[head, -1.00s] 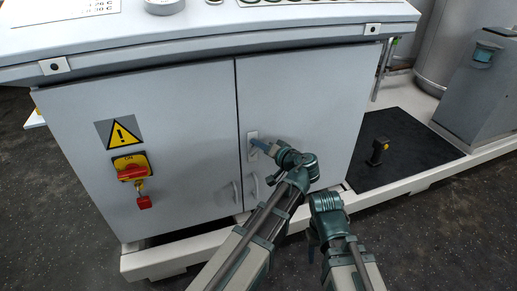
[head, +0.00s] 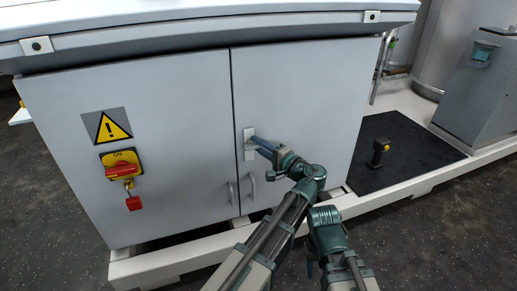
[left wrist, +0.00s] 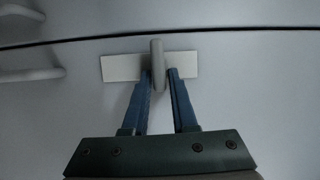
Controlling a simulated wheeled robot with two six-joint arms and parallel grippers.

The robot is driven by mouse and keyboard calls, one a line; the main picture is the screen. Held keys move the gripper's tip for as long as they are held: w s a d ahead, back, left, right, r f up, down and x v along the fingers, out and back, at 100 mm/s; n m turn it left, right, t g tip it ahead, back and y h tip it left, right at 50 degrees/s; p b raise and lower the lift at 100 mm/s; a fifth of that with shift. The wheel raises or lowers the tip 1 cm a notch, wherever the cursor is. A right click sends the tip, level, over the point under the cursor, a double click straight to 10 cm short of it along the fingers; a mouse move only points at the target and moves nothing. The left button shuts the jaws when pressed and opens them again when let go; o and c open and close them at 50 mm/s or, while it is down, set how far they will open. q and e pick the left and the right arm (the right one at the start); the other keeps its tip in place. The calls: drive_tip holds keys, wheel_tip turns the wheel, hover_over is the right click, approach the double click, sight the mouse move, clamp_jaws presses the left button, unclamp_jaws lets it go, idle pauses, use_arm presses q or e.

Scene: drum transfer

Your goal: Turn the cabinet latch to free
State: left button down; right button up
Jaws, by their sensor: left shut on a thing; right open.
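The latch is a grey handle (left wrist: 157,54) on a pale rectangular plate (left wrist: 120,68), which also shows on the cabinet's right door in the head view (head: 248,133). In the left wrist view the handle lies across the plate's long side. My left gripper (head: 255,144) reaches the latch; its two blue fingers (left wrist: 160,77) are on either side of the handle, shut on it. In the head view the fingers hide much of the handle. My right gripper (head: 311,262) is open and empty, low beside the left arm, away from the cabinet.
The left door (head: 190,150) carries a warning sign (head: 107,126) and a red and yellow switch (head: 121,166) with a red padlock. Door pulls (head: 254,187) sit below the latch. A white base rail (head: 180,262) runs along the floor. A black mat (head: 400,150) lies to the right.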

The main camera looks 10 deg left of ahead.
use_arm(q)
drive_tip(key=shift+f, duration=0.1)
use_arm(e)
drive_tip(key=shift+f, duration=0.3)
use_arm(q)
drive_tip(key=c, duration=0.8)
unclamp_jaws()
drive_tip(key=shift+c, duration=0.2)
